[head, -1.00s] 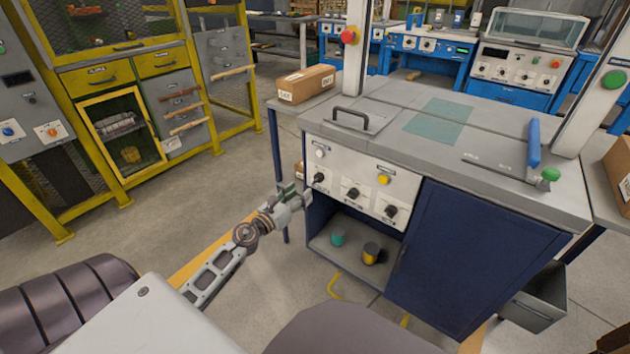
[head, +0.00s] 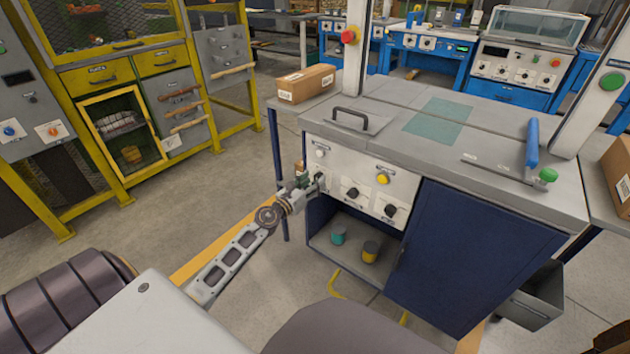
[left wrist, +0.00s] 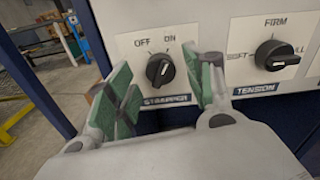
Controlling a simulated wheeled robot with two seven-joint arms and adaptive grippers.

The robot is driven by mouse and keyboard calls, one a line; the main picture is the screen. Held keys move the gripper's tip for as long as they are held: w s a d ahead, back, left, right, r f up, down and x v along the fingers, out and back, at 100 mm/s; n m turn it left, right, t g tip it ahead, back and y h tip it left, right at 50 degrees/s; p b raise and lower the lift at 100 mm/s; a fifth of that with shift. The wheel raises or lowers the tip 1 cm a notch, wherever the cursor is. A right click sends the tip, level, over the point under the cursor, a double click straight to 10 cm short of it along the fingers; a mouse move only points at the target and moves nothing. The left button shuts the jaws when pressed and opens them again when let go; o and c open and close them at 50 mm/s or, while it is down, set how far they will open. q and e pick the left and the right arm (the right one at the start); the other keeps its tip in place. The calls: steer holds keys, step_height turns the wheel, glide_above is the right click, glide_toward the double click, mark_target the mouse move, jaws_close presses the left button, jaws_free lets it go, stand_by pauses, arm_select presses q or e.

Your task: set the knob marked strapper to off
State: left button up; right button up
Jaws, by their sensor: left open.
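The strapper knob (left wrist: 160,69) is black and sits on a white plate with OFF at upper left and ON at upper right. Its pale pointer line seems to lean towards the ON side. The STRAPPER label (left wrist: 166,100) is below it, partly hidden by my gripper. My left gripper (left wrist: 157,66) is open, its green-padded fingers on either side of the knob; I cannot tell whether they touch it. In the head view my left gripper (head: 312,185) is at the left end of the control panel (head: 337,173) and covers the knob. My right gripper is not in view.
The tension knob (left wrist: 277,55) is close to the right of my right finger; it also shows in the head view (head: 352,193). A white button (head: 320,153) and a yellow button (head: 382,178) are above the knobs. An open shelf (head: 350,250) lies below. Floor to the left is clear.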

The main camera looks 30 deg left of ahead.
arm_select(q)
steer(key=shift+w, duration=0.8)
steer(key=c, duration=1)
